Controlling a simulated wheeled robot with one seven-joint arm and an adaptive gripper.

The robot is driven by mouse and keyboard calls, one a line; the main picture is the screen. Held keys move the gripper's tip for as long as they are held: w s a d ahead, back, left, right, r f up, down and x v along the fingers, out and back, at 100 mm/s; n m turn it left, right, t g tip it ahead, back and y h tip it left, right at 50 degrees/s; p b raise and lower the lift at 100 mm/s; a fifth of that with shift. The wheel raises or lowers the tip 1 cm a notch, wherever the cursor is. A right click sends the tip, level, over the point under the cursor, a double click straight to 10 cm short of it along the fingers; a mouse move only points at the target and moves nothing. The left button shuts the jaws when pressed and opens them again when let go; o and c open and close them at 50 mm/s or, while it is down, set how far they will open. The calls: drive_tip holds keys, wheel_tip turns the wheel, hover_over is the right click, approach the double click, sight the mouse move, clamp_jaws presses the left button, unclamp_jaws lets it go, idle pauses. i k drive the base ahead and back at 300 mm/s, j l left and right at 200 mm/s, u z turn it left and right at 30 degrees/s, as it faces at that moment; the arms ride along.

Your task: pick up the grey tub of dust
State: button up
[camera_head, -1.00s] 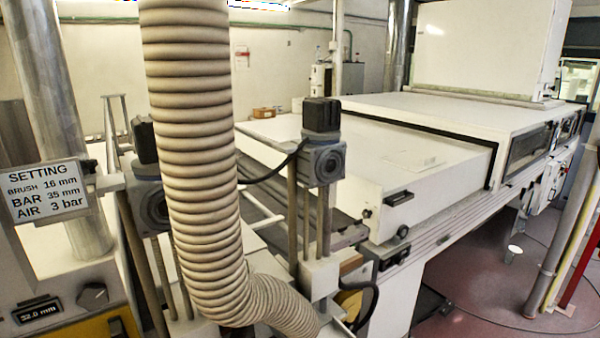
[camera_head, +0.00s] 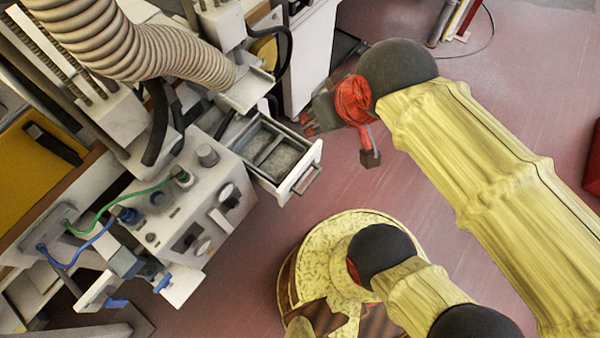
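A pulled-out drawer with a white front (camera_head: 302,168) and a handle shows at the middle of the head view. Inside it lies a grey, dusty-looking insert (camera_head: 283,158), which seems to be the grey tub of dust; a thin divider runs beside it. My gripper (camera_head: 308,124), dark with red parts, is up and to the right of the drawer in the picture, apart from the tub. Its fingers point left. It looks empty, but its finger gap is too small to judge.
A grey control box (camera_head: 178,215) with knobs and green and blue hoses stands left of the drawer. A ribbed beige hose (camera_head: 150,50) hangs above left. A red object (camera_head: 592,165) is at the right edge. The reddish floor (camera_head: 400,190) right of the drawer is clear.

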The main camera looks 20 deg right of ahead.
sight(272, 155)
drive_tip(key=i+l+u, duration=0.2)
drive_tip(key=l, duration=0.2)
drive_tip(key=i+l+u, duration=0.2)
drive_tip(key=l, duration=0.25)
drive_tip(key=i+l+u, duration=0.1)
drive_tip(key=l+u, duration=0.15)
drive_tip(key=l, duration=0.2)
drive_tip(key=l+u, duration=0.2)
drive_tip(key=l, duration=0.25)
drive_tip(key=i+l+u, duration=0.2)
drive_tip(key=l, duration=0.3)
drive_tip(key=k, duration=0.1)
